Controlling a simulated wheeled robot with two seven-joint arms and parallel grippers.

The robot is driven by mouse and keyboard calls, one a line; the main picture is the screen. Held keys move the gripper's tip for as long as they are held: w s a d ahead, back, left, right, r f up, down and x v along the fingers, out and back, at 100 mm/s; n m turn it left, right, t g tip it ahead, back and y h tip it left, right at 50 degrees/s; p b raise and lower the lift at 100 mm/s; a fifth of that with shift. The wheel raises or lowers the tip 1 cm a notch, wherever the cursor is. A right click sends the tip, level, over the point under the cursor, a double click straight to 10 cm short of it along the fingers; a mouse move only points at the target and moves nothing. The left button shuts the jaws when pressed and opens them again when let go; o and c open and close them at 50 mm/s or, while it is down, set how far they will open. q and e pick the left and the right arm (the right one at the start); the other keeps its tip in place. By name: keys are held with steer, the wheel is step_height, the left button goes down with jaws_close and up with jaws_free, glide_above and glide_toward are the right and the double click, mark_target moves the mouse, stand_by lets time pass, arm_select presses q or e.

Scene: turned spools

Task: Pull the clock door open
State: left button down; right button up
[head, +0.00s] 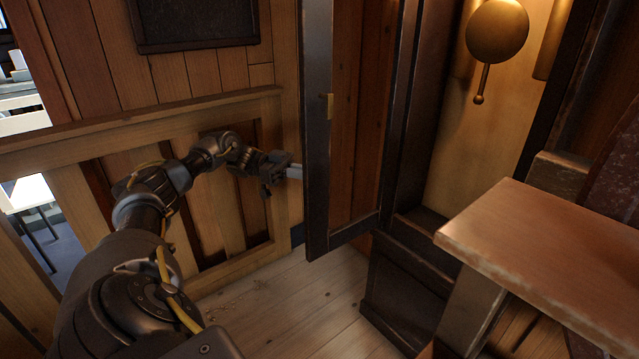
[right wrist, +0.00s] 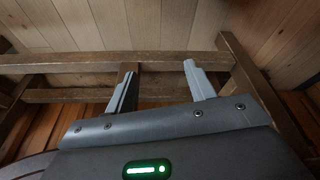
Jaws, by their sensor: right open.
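The clock door (head: 317,150) is a tall dark frame standing swung open from the clock case (head: 415,275). A small brass handle (head: 327,106) is on its near stile. Inside the open case hangs a brass pendulum (head: 497,32). My left gripper (head: 296,172) is at the door's free edge, below the handle's height. Its pale fingers run up to that edge and their tips seem hidden by the door, so I cannot tell their opening or contact. My right gripper (right wrist: 159,80) is open and empty in the right wrist view, outside the head view.
A wooden ledge (head: 540,250) juts out at the right, in front of the case. A panelled wood wall (head: 215,75) and low panelling (head: 90,150) stand behind my left arm. Plank floor (head: 290,300) is clear below the door. Wooden rails (right wrist: 60,62) lie beyond my right gripper.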

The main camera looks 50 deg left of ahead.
arm_select(q)
steer(key=shift+a+f, duration=0.15)
steer(key=shift+a, duration=0.05)
arm_select(e)
steer(key=shift+s+d+r, duration=0.1)
steer(key=shift+s+r, duration=0.05)
steer(key=shift+r, duration=0.25)
arm_select(q)
steer(key=c, duration=1.6)
jaws_free()
steer(key=shift+s+a, duration=0.1)
steer(key=shift+a, duration=0.05)
steer(key=v, duration=1)
steer(key=shift+s+a, duration=0.1)
steer(key=shift+a, duration=0.25)
arm_select(e)
steer(key=shift+w+f, duration=0.2)
steer(key=shift+w, duration=0.1)
